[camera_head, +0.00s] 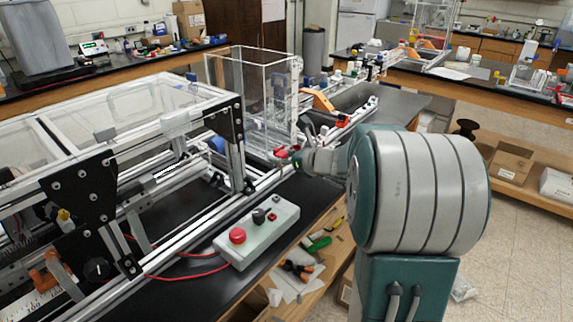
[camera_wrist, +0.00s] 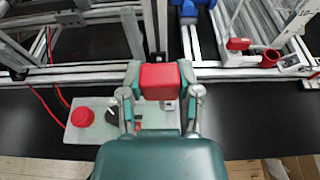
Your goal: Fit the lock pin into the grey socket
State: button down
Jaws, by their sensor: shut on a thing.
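My gripper (camera_wrist: 160,92) is shut on a red block-shaped piece, which looks like the lock pin (camera_wrist: 160,78), between its two fingers. A small grey part shows just below the red piece. In the head view my gripper (camera_head: 304,157) is beside the frame's near rail, and red parts (camera_head: 284,153) show at its tip; I cannot tell which of these is held. I cannot pick out the grey socket with certainty.
A control box (camera_head: 256,233) with a red button lies on the black bench in front of the aluminium extrusion frame (camera_head: 238,150). A red-handled part (camera_wrist: 238,44) is on the frame, right of my gripper. A clear enclosure (camera_head: 255,90) stands behind. Black bench is bare at the wrist view's right.

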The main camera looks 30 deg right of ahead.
jog(key=w, duration=0.1)
jog(key=w+f, duration=0.1)
jog(key=w, duration=0.1)
jog(key=shift+w+f, duration=0.2)
jog(key=shift+f, duration=0.05)
jog(key=shift+f, duration=2.9)
jog(key=shift+s+f, duration=0.1)
jog(key=shift+f, duration=1.1)
jog(key=shift+c, duration=1.1)
grip_release()
jog(key=v, duration=1.2)
